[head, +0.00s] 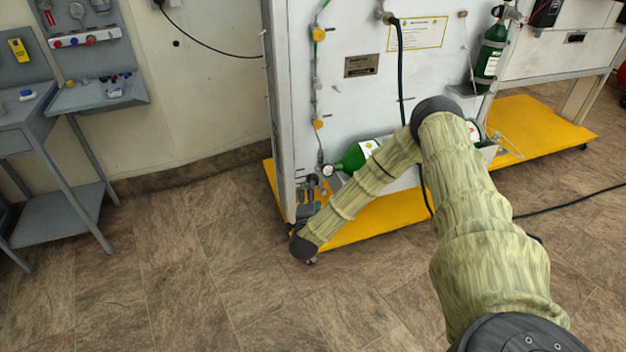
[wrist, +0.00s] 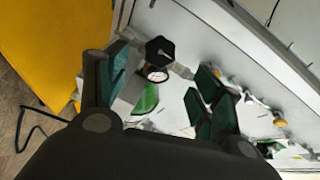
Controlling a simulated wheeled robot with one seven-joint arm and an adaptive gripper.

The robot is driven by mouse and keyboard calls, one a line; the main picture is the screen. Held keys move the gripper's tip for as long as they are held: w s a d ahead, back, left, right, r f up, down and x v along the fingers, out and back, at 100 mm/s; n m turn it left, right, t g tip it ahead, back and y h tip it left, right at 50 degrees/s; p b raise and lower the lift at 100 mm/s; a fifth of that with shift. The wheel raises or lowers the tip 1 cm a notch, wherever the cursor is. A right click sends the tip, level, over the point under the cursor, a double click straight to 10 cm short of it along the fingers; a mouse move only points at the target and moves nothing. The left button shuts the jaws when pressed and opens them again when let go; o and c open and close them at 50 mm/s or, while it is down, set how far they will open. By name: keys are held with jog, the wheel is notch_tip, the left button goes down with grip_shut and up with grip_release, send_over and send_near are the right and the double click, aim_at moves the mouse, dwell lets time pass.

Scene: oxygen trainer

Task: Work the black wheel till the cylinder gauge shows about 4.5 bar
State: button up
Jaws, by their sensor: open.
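The black wheel (wrist: 160,50) is a dark lobed knob on a metal stem in the wrist view. The small white-faced round gauge (wrist: 157,74) sits just below it; its needle is too small to read. A green cylinder (wrist: 147,98) lies behind the gauge. It also shows lying low against the white panel in the head view (head: 354,158), with the gauge (head: 327,170) at its left end. My gripper (wrist: 165,68) is open, with the wheel and gauge between the lines of its fingers. I cannot tell whether a finger touches the wheel.
The white panel (head: 362,110) stands on a yellow base (head: 375,222). A hose (head: 401,75) hangs down its front. Another green cylinder (head: 489,57) stands upright at right. Grey workstations (head: 62,198) stand at left. The floor between is clear.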

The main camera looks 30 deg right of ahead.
aim_at(313, 180)
jog(key=x, duration=1)
jog(key=c, duration=1)
